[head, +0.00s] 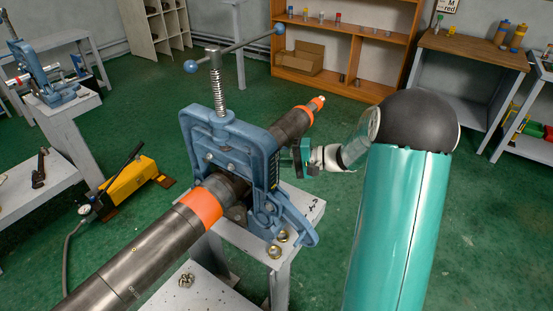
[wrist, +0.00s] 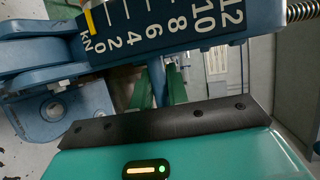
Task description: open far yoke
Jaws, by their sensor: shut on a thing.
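A blue pipe vise with an upright yoke (head: 222,135) stands at the middle of the head view. Its yoke frames a dark pipe (head: 140,250) with orange bands. A screw with a blue-knobbed cross handle (head: 235,48) rises from its top. A blue hook-like latch part (head: 292,218) slants out at its lower right. My gripper (head: 298,157) is at the yoke's right side. In the wrist view its green fingers (wrist: 165,85) are shut on a narrow blue part of the yoke. The kN scale (wrist: 165,25) is close above them, its yellow mark near 0. The fingertips' contact is partly hidden.
The vise stands on a grey stand (head: 245,237) with brass nuts on it. A yellow hand pump (head: 130,180) is on the floor at left. Another blue vise (head: 45,80) stands on a far-left bench. Open green floor lies right of the stand.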

